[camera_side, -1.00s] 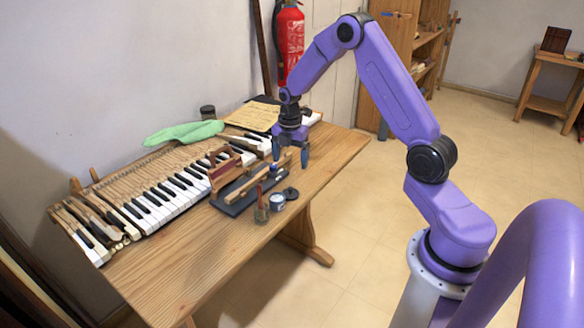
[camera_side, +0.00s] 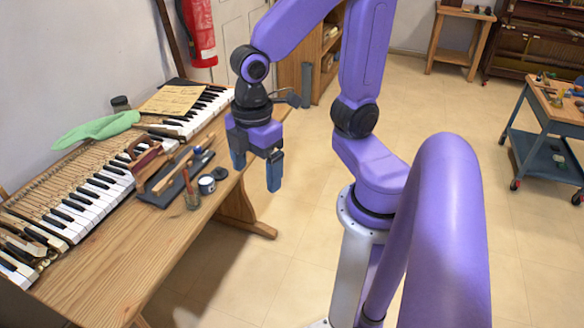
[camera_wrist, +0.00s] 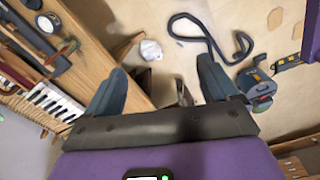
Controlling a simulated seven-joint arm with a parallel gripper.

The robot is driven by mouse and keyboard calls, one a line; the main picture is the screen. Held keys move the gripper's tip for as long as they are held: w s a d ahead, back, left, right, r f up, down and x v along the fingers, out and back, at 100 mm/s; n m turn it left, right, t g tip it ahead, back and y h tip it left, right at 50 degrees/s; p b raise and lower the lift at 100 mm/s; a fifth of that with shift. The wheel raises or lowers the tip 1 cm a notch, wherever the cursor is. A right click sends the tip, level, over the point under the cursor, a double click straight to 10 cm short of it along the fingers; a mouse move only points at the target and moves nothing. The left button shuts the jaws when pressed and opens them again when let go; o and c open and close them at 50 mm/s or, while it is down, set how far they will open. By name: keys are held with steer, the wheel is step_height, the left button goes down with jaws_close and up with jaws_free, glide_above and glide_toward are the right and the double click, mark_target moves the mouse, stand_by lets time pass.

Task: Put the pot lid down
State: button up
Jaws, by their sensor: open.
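The pot lid, a small dark disc (camera_side: 219,173), lies flat on the table beside the small pot (camera_side: 206,185). The pot is short and round with a pale label. My gripper (camera_side: 257,175) is open and empty, to the right of the lid and apart from it, over the table's right edge or just past it. In the wrist view, the space between the open fingers (camera_wrist: 162,65) is empty and floor shows beyond them. Round shapes, possibly the pot and lid, show there at the top left.
The wooden table (camera_side: 100,285) holds a piano keyboard (camera_side: 95,203), a brush (camera_side: 191,190), a dark tray and a green cloth (camera_side: 98,130). A fire extinguisher (camera_side: 198,30) hangs behind. On the floor, the wrist view shows a black cable (camera_wrist: 205,38) and a crumpled white item (camera_wrist: 150,49).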

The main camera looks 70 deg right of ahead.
steer(key=s+d+m, duration=0.1)
steer(key=s, duration=0.5)
steer(key=shift+s+d+r, duration=0.25)
steer(key=shift+s, duration=0.15)
